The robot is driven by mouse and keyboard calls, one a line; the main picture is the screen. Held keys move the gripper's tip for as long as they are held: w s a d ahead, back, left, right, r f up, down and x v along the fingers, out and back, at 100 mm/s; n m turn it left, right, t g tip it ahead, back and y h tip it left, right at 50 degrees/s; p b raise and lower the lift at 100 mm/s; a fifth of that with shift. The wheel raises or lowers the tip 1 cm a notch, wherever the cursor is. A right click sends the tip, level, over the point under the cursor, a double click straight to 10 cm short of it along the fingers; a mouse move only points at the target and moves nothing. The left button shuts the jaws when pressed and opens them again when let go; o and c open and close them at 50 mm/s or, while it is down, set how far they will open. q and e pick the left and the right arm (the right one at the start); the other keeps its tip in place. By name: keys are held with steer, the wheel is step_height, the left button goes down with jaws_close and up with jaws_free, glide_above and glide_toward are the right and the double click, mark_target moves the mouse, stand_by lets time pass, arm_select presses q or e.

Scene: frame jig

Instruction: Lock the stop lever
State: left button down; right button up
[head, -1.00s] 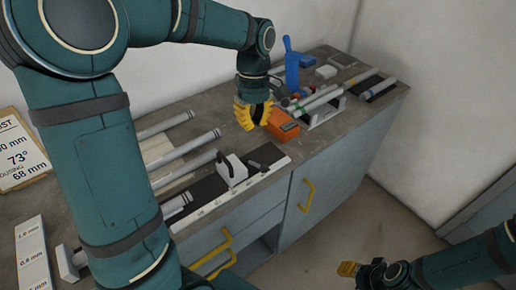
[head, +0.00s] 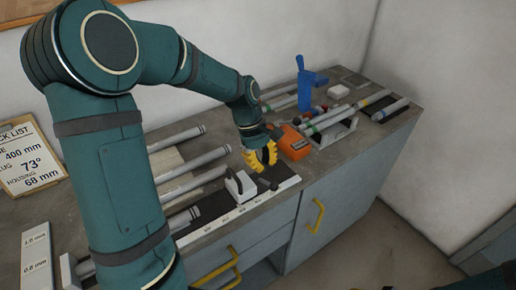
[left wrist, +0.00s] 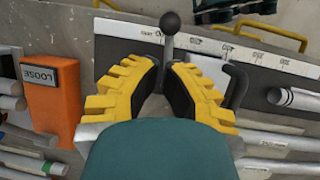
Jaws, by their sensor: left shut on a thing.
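The stop (head: 240,186) is a white block with a dark loop handle on the black-and-white scale rail at the bench's front edge. Its dark stop lever (head: 268,184) ends in a round knob. In the left wrist view the lever (left wrist: 168,42) stands between my yellow fingertips, its knob beyond them. My left gripper (head: 266,160) is low over the rail, shut on the lever; it also fills the middle of the left wrist view (left wrist: 165,75). The fingers hide the lever's lower part. My right gripper is out of view.
An orange device (head: 292,142) stands close beside the left gripper; its label reads LOOSE in the left wrist view. Grey tubes (head: 190,180) lie to the left. A blue upright tool (head: 304,88) and a white rack (head: 335,132) with tubes stand farther right.

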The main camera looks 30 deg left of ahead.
mark_target(264, 183)
arm_select(q)
steer(key=shift+b+x, duration=0.35)
steer(key=shift+x, duration=1.55)
steer(key=shift+f, duration=0.1)
steer(key=shift+d+f, duration=0.15)
steer(key=shift+f, duration=0.1)
steer(key=shift+s+d+f+p, duration=0.15)
steer(key=shift+s+f+p, duration=0.05)
steer(key=shift+p, duration=0.35)
steer(key=shift+f, duration=0.1)
